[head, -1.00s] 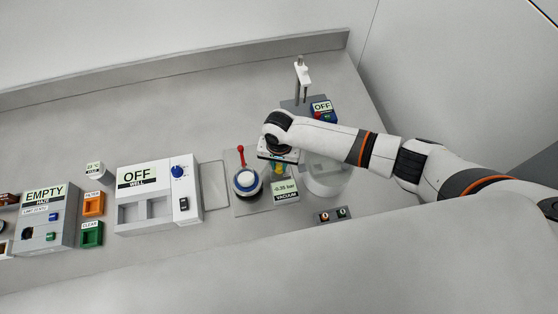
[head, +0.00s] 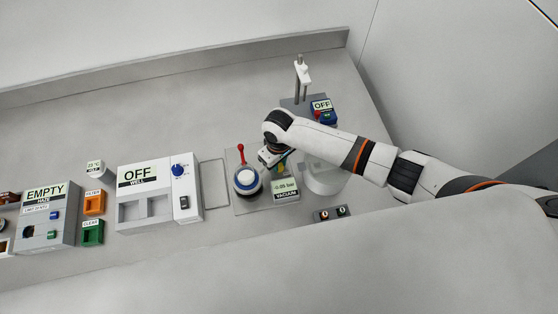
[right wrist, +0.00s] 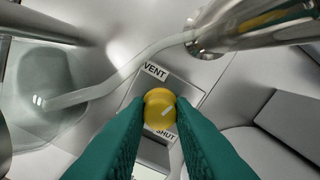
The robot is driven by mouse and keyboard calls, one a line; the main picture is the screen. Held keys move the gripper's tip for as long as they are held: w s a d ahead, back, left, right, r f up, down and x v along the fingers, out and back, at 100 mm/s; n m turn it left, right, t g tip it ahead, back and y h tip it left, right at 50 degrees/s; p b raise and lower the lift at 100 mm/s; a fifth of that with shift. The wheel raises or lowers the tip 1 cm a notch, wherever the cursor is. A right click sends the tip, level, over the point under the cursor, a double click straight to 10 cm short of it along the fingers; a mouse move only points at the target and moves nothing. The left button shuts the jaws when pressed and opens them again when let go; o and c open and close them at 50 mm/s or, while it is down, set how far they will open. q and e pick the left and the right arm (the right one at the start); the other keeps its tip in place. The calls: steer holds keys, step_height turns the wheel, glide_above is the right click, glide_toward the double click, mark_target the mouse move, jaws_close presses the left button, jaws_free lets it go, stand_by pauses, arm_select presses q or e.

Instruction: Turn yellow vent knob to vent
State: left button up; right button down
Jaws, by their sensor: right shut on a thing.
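The yellow vent knob (right wrist: 159,106) sits between the green fingertips of my right gripper (right wrist: 160,110) in the right wrist view. The gripper is shut on it. A pale mark shows on the knob's face. The VENT label (right wrist: 155,71) is above the knob and the SHUT label (right wrist: 166,134) is below it, partly covered. In the head view my right gripper (head: 276,162) is over the vacuum panel and hides the knob. The vacuum display (head: 285,188) appears to read -0.05 bar. My left gripper is not in view.
A red-topped lever (head: 241,149) and a round blue-and-white part (head: 247,180) stand left of the gripper. A grey stand with an OFF display (head: 321,105) is behind. A clear round vessel (right wrist: 45,95) and a metal tube (right wrist: 255,22) are close to the knob.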

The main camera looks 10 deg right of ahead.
steer(key=shift+w+r+n, duration=0.1)
steer(key=shift+n, duration=1.4)
steer(key=c, duration=1.3)
jaws_free()
steer(key=shift+o, duration=0.2)
step_height(320, 180, up, 12)
steer(key=b, duration=0.3)
